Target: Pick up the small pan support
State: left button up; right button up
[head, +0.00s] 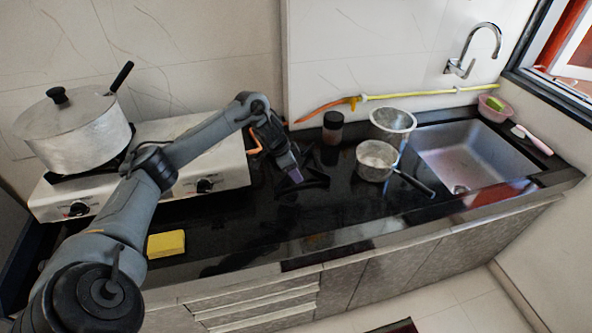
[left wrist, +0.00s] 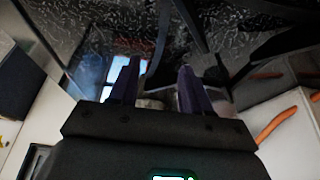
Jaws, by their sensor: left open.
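The small pan support (head: 315,178) is a black, pronged stand on the dark countertop, left of the metal pots in the head view. My left gripper (head: 292,172) is just over its left part and hides some of it. In the left wrist view my left gripper (left wrist: 157,82) has its two purple fingers apart, with nothing held between them. Black bars, likely the pan support (left wrist: 190,22), cross the top of that view beyond the fingers. I cannot tell whether the fingers touch it. My right gripper is not in view.
A stove (head: 215,165) with a large lidded pot (head: 75,138) stands left. A dark-lidded jar (head: 333,128), a metal pot (head: 393,122) and a handled saucepan (head: 376,160) stand right, before the sink (head: 465,155). A yellow sponge (head: 166,244) lies near the front edge.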

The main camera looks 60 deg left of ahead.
aim_at(303, 186)
pick_arm(q)
jog(key=x, duration=0.1)
jog(key=b+x, duration=0.1)
jog(key=x, duration=0.3)
jog(key=shift+s+d+b, duration=0.3)
jog(key=shift+b, duration=0.1)
jog(key=shift+w+f, duration=0.2)
jog(key=shift+f, duration=0.2)
jog(key=shift+c, duration=0.8)
grip_shut()
jog(key=shift+r, duration=0.1)
